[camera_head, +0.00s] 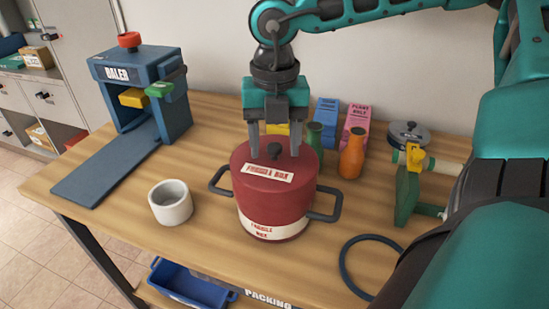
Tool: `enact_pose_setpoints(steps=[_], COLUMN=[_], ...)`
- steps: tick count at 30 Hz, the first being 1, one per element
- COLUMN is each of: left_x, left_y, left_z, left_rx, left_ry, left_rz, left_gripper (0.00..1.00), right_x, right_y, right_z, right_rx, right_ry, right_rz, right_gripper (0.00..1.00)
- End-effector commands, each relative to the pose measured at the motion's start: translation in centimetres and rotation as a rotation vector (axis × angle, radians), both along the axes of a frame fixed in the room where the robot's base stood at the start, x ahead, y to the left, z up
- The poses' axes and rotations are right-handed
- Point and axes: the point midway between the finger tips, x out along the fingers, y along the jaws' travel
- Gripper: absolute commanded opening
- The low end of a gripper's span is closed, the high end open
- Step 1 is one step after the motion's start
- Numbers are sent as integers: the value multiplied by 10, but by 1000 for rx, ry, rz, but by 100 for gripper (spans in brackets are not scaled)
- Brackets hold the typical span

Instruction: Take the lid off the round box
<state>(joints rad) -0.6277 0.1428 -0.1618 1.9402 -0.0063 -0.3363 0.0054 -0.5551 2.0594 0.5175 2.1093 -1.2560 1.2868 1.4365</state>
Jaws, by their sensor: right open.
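The round box (262,206) is a dark red pot-like container with two dark side handles and a pale label band. It stands upright on the wooden table. Its red lid (248,165) sits on top, with a dark knob (274,150) and a pale label. My right gripper (275,152) points down over the lid, its two fingers apart on either side of the knob. I cannot tell whether the fingertips touch the lid. My left gripper does not show.
A blue baler (130,95) stands at the left and a white cup (170,202) left of the box. A green bottle (314,138) and an orange bottle (352,155) stand close behind right. A dark ring (345,268) lies front right. A blue bin (185,284) sits below.

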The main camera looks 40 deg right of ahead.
Motion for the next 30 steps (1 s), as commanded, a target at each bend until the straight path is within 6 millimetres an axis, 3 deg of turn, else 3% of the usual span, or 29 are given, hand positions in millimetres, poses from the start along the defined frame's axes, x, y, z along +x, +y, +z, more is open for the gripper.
enact_pose_setpoints(steps=[5,23,30], left_x=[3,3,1], left_y=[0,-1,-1], left_z=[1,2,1], left_rx=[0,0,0], left_ry=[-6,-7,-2], left_rz=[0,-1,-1], left_gripper=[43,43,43], right_x=[0,0,0], right_y=[0,0,0], right_z=[0,0,1], right_rx=[0,0,-1], right_ry=[0,0,-1], right_rz=[0,0,0], right_gripper=[59,1,0])
